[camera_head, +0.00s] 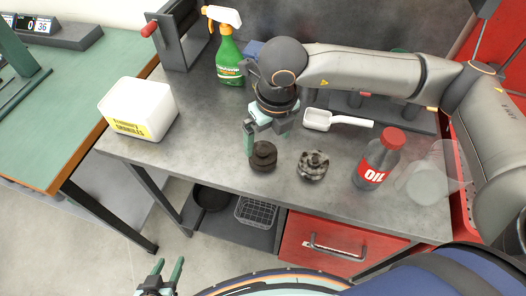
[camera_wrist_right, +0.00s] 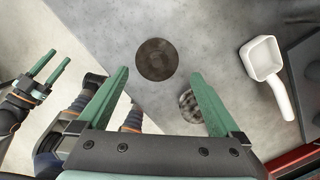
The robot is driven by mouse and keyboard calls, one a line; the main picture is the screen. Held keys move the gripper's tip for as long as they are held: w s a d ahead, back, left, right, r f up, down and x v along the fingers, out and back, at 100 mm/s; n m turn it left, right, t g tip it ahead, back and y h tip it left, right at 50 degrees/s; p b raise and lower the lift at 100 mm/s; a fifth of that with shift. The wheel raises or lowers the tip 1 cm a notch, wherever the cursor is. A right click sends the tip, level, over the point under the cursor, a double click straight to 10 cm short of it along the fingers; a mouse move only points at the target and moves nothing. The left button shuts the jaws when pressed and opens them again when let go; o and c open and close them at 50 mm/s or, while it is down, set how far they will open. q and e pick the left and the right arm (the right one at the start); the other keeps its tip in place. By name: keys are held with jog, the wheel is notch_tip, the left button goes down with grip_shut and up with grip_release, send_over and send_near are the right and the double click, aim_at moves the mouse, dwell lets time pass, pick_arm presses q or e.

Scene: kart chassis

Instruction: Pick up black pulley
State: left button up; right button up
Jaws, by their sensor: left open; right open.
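The black pulley (camera_head: 263,156) is a dark, round, stepped part standing on the grey workbench near its front edge. In the right wrist view the black pulley (camera_wrist_right: 156,60) shows as a dark disc just beyond and between the fingertips. My right gripper (camera_head: 264,137) is open, above and beside the pulley, with nothing visible between its fingers. Its two green fingers also frame the right wrist view (camera_wrist_right: 160,76). My left gripper (camera_head: 167,268) is open and empty, low in front of the bench; it also shows in the right wrist view (camera_wrist_right: 52,72).
A mottled grey metal part (camera_head: 313,165) stands to the right of the pulley. Further right are an oil bottle (camera_head: 377,160) and a clear container (camera_head: 428,180). A white scoop (camera_head: 335,120) lies behind. A white box (camera_head: 139,107) and green spray bottle (camera_head: 228,58) stand left and behind.

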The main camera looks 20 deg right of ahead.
aim_at(263, 149)
jog(key=shift+w+a+f+p, duration=0.1)
jog(key=shift+w+f+p, duration=0.1)
jog(key=shift+f, duration=0.75)
jog(key=shift+w+a+f+p, duration=0.15)
jog(key=shift+f+p, duration=0.05)
jog(key=shift+f, duration=0.75)
jog(key=shift+w+a+f+p, duration=0.1)
jog(key=shift+w+f+p, duration=0.1)
jog(key=shift+f, duration=0.75)
jog(key=shift+w+r, duration=0.1)
grip_shut()
